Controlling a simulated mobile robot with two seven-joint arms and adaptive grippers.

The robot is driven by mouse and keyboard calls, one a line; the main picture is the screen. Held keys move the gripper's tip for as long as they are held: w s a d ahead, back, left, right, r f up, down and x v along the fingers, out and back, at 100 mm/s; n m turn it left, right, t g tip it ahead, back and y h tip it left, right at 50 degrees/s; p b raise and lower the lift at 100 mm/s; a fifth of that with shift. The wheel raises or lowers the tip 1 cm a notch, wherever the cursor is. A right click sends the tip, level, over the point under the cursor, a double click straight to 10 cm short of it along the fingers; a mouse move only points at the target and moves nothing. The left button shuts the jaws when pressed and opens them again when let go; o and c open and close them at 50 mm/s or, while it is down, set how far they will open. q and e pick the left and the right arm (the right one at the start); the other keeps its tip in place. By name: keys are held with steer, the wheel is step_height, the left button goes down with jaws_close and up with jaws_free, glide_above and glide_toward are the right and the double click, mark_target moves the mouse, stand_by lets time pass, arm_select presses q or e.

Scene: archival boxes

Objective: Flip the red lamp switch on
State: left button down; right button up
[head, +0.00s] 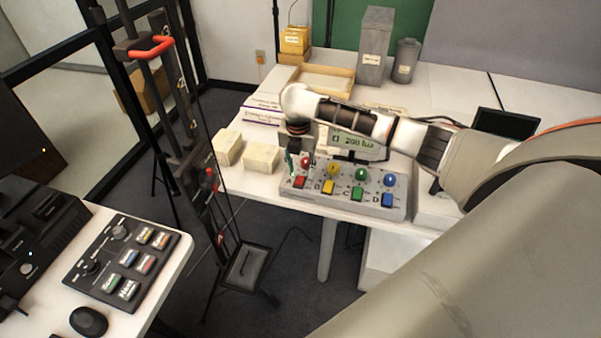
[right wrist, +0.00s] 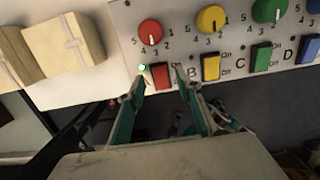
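The red switch (head: 299,182) is the leftmost of a row of coloured switches on the grey control panel (head: 398,208). In the right wrist view the red switch (right wrist: 161,75) has a red knob (right wrist: 150,32) above it and a small green light (right wrist: 142,67) glowing at its upper left. My right gripper (right wrist: 159,84) is open, its two teal fingertips apart, one on each side of the switch's lower part. I cannot tell whether they touch the panel. In the head view my right gripper (head: 298,164) is partly hidden by its arm. My left gripper is not in view.
Yellow, green and blue switches (head: 387,200) with matching knobs lie to the right. Two cream boxes (head: 262,157) stand left of the panel. A wooden tray (head: 325,78) and grey boxes (head: 374,48) are farther back. Another button panel (head: 125,262) is on the left table.

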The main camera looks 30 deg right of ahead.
mark_target(299, 181)
step_height(299, 181, up, 10)
steer(key=shift+s+a+f, duration=0.2)
steer(key=shift+s+a, duration=0.1)
steer(key=shift+a, duration=0.05)
stand_by(0.4)
steer(key=s+a+f+m+t+y, duration=0.25)
steer(key=s+a+f+m, duration=0.2)
steer(key=a+f, duration=0.55)
steer(key=s+a+f+m+t+y, duration=0.1)
steer(key=s+a+f+m+y, duration=0.25)
steer(key=a+f+m, duration=0.45)
steer(key=s+d+f+m+t+h, duration=0.1)
steer(key=s+d+f+m+t, duration=0.1)
steer(key=s+m, duration=0.3)
steer(key=s+d+f+m+t+h, duration=0.1)
steer(key=s+f+m+t, duration=0.3)
steer(key=s, duration=0.8)
steer(key=shift+d+f+m+h, duration=0.35)
steer(key=shift+d+f+h, duration=0.05)
steer(key=shift+f+h, duration=0.1)
